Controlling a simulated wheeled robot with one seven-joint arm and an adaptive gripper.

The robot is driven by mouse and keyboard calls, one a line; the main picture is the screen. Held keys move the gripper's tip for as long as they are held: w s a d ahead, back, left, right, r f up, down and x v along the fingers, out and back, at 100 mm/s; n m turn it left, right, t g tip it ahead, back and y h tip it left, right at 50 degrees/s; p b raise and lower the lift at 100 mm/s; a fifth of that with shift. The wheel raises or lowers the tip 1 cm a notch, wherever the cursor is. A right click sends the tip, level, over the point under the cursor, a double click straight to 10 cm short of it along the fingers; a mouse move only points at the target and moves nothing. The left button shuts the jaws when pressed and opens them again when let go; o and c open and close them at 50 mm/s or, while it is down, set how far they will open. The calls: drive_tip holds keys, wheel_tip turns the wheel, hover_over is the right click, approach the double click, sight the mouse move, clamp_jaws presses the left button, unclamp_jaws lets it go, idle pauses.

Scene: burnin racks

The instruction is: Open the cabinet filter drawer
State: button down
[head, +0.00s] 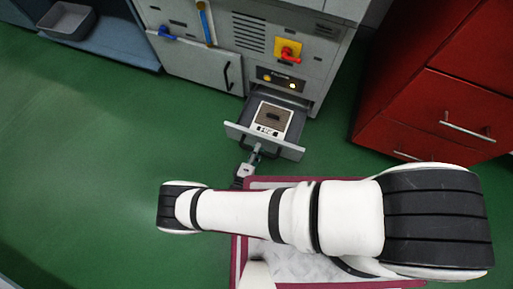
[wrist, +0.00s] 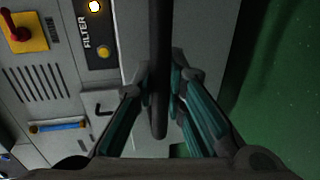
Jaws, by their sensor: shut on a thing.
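The cabinet filter drawer (head: 289,151) is slid out of the lower front of the grey cabinet in the head view. Inside it lies a flat filter piece (head: 273,118) with a dark centre and a pale frame with a label. My gripper (head: 256,153) is at the drawer's front. In the wrist view my gripper (wrist: 160,85) has its fingers closed from both sides on a dark bar, the drawer handle (wrist: 159,35). The handle is mostly hidden in the head view. The FILTER label (wrist: 86,32) shows beside lit yellow lamps.
The grey cabinet (head: 190,65) has a red knob on a yellow plate (head: 288,50) above the drawer. A red drawer cabinet (head: 415,105) stands to the right. A grey bin (head: 68,20) sits on a blue shelf at far left. Green floor (head: 90,150) is clear at left.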

drive_tip(key=c, duration=1.6)
unclamp_jaws()
drive_tip(key=shift+r, duration=0.1)
